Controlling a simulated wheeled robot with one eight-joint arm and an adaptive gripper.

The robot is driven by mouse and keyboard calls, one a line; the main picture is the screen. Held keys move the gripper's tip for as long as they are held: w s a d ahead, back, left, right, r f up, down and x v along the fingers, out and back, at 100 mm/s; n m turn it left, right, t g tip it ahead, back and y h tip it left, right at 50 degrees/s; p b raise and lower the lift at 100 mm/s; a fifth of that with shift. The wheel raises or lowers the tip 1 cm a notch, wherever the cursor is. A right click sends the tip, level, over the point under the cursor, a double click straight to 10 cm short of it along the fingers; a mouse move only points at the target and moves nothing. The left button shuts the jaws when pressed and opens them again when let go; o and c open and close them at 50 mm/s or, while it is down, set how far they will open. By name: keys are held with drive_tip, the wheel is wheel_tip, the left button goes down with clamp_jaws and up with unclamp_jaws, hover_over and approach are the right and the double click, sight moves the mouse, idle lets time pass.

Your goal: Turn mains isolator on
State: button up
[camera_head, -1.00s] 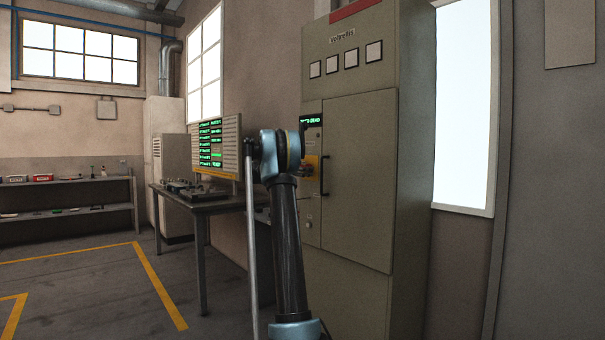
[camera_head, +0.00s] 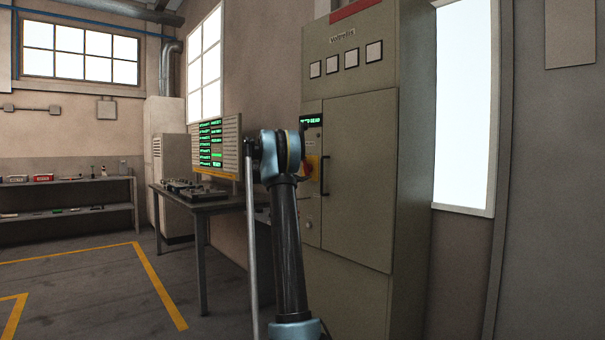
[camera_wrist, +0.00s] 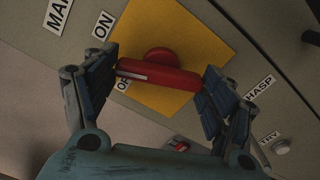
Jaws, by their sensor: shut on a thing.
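The mains isolator's red handle (camera_wrist: 165,75) sits on a yellow plate (camera_wrist: 190,35) in the wrist view. My gripper (camera_wrist: 160,68) is shut on the handle, one finger at each end. The handle's white mark is at its left end, close to the partly hidden OFF label (camera_wrist: 122,84), with the ON label (camera_wrist: 103,25) further up. In the head view the red handle (camera_head: 310,167) shows partly beside my arm on the grey cabinet (camera_head: 360,180). My gripper is hidden behind my arm there.
A bench (camera_head: 205,205) stands left.

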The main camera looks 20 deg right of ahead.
drive_tip(key=shift+m, duration=2.2)
drive_tip(key=o, duration=1)
drive_tip(key=shift+w+f, duration=0.1)
drive_tip(key=shift+o, duration=0.2)
drive_tip(key=shift+a, duration=0.1)
drive_tip(key=v, duration=1.2)
